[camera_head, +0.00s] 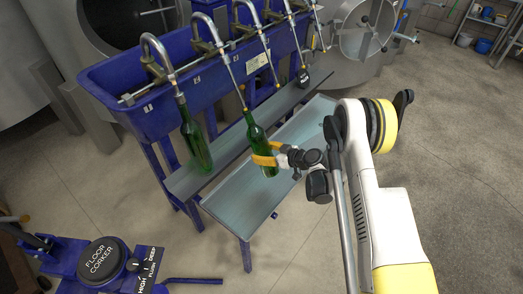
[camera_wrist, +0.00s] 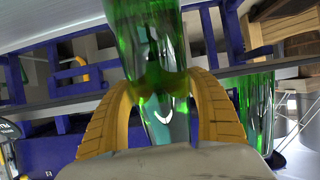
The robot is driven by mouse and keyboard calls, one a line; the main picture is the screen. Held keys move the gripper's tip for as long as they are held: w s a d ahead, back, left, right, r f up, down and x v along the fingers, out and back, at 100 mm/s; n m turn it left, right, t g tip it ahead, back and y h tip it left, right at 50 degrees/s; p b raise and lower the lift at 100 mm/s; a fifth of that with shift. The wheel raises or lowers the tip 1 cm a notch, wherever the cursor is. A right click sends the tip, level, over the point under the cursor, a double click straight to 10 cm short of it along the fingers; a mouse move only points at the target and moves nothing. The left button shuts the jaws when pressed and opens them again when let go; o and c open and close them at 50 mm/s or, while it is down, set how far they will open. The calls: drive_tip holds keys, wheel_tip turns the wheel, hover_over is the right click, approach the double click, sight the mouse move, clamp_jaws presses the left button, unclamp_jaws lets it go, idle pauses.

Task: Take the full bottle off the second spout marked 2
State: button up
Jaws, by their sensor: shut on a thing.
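A green bottle (camera_head: 258,146) is held by my gripper (camera_head: 265,157), whose yellow fingers are shut around its body. It is tilted, with its neck up towards the end of the second spout (camera_head: 232,75); I cannot tell whether neck and spout touch. The bottle hangs over the grey tray. In the wrist view the held bottle (camera_wrist: 160,90) fills the middle between both curved yellow fingers (camera_wrist: 165,110). Another green bottle (camera_head: 195,140) hangs upright on the first spout (camera_head: 157,48) at the left, and a green bottle (camera_wrist: 258,105) shows at the right in the wrist view.
The blue filler trough (camera_head: 130,95) stands behind the spouts. A grey shelf (camera_head: 228,152) and a lower metal tray (camera_head: 240,205) run in front of it. A floor corker (camera_head: 105,262) stands at lower left. Open floor lies at the right.

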drive_tip(key=shift+s+d+f, duration=0.2)
drive_tip(key=shift+d+f, duration=0.1)
drive_tip(key=shift+f, duration=0.4)
drive_tip(key=shift+s+d+f, duration=0.15)
drive_tip(key=shift+d+f, duration=0.1)
drive_tip(key=shift+f, duration=0.4)
drive_tip(key=shift+d, duration=0.1)
